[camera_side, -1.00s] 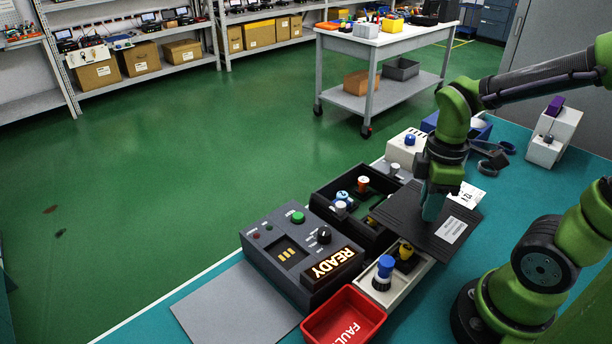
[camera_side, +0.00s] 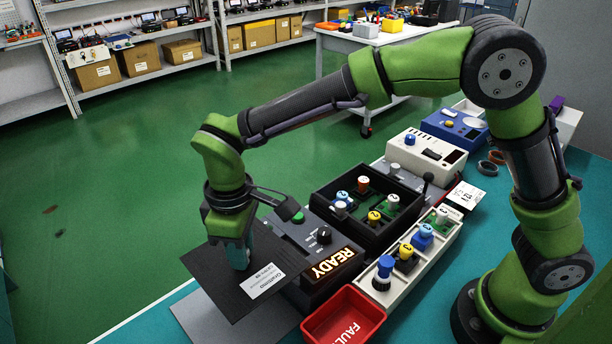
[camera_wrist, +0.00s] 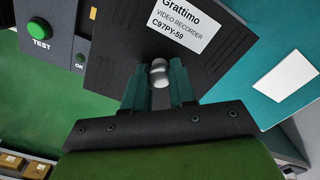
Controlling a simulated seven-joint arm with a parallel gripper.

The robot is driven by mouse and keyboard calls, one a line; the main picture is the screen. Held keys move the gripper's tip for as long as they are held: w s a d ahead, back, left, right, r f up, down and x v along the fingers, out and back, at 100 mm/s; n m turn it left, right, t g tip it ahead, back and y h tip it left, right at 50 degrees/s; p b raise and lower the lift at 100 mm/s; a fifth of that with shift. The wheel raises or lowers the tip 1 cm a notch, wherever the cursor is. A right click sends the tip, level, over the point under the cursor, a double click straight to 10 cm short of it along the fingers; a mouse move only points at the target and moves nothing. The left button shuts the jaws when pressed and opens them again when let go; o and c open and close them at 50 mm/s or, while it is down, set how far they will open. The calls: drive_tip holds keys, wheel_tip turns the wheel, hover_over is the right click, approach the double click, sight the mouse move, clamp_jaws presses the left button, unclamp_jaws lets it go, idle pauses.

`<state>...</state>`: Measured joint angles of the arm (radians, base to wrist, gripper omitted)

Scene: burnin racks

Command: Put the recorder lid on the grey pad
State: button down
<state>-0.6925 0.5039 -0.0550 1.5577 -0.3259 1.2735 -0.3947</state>
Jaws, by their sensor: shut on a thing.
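The recorder lid (camera_side: 215,278) is a flat dark panel with a white label reading Grattimo video recorder. My gripper (camera_side: 240,262) is shut on the small knob of the lid and holds it over the grey pad (camera_side: 195,322) at the front left. In the wrist view the lid (camera_wrist: 122,55) fills the upper middle, and my gripper (camera_wrist: 160,80) has its fingers on either side of the pale knob. The lid hides much of the pad, and the gap between them cannot be judged. The recorder body, an open black box (camera_side: 318,204), shows several coloured parts inside.
The grey tester with the READY sign (camera_side: 335,265) stands right beside the lid. A red FAULT bin (camera_side: 345,318) is at the front. A cream tray (camera_side: 383,296) holds several coloured parts. White and blue devices (camera_side: 455,125) stand behind. Green floor lies beyond the table's left edge.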

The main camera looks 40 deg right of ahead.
sight(226, 276)
drive_tip(key=a, duration=0.1)
drive_tip(key=a+f, duration=0.1)
drive_tip(key=a, duration=0.1)
drive_tip(key=shift+s+a+f, duration=0.15)
drive_tip(key=shift+s+a, duration=0.1)
drive_tip(key=shift+a, duration=0.15)
drive_tip(key=shift+f, duration=4.6)
drive_tip(key=shift+f, duration=0.2)
drive_tip(key=c, duration=0.8)
unclamp_jaws()
drive_tip(key=shift+c, duration=0.2)
drive_tip(key=shift+r, duration=3.5)
